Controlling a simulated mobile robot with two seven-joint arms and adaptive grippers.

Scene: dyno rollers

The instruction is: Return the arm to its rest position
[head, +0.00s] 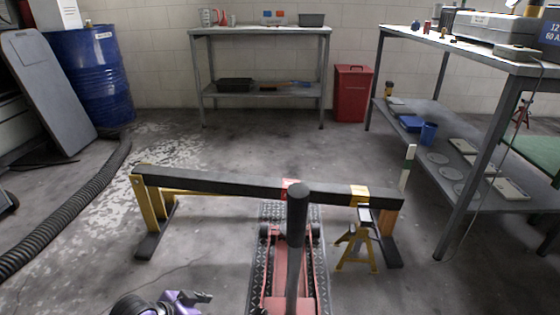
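My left arm shows at the bottom edge of the head view, left of the middle, with a purple and dark wrist part. Its gripper (200,298) is partly cut off by the frame edge, and I cannot tell whether its fingers are open or shut. Nothing is visibly held in it. It is over the bare floor, left of the red floor jack (285,275) and in front of the low black and yellow barrier (225,184). My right arm and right gripper are not in view.
The jack's dark upright handle (297,215) stands near the middle. A yellow jack stand (357,248) is at its right. A black hose (75,208) lies at left near a blue drum (92,75). A grey shelf table (470,170) stands at right.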

